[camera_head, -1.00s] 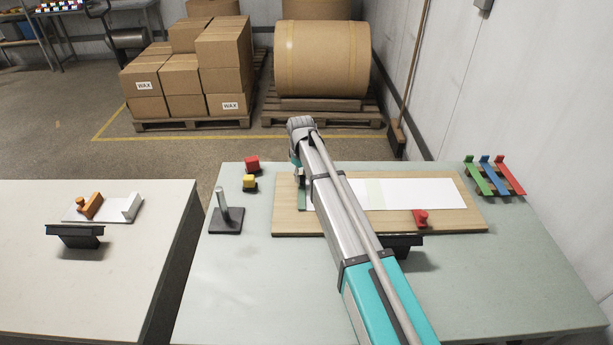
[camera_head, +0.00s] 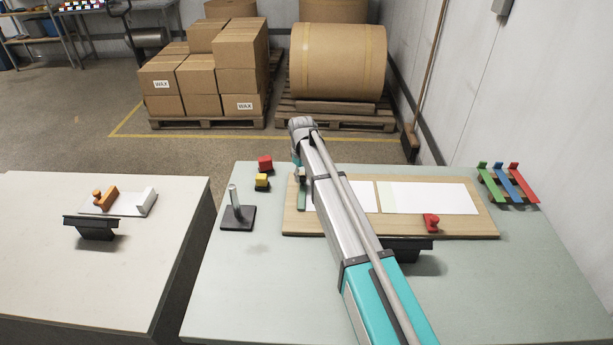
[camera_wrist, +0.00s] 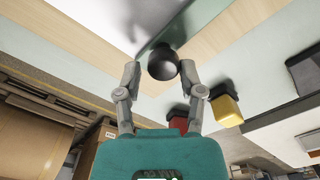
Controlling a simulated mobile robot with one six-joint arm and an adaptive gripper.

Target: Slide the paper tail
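The white paper lies on a wooden board (camera_head: 440,226). A left piece, the tail (camera_head: 369,196), shows beside my arm and is partly hidden by it. A longer sheet (camera_head: 430,198) lies to its right, with a narrow strip of bare board between them. A green bar (camera_head: 302,198) lies across the board's left end; in the wrist view the bar (camera_wrist: 170,32) carries a round black knob (camera_wrist: 163,62). My gripper (camera_wrist: 160,72) has its fingers parted on both sides of the knob. A small gap shows at the left finger; the right finger is very close, perhaps touching.
A red block (camera_head: 265,163) and a yellow block (camera_head: 262,181) sit left of the board, near a post on a dark base (camera_head: 238,216). A red knob (camera_head: 431,223) sits on the board's front part. Coloured rails (camera_head: 508,184) lie at right.

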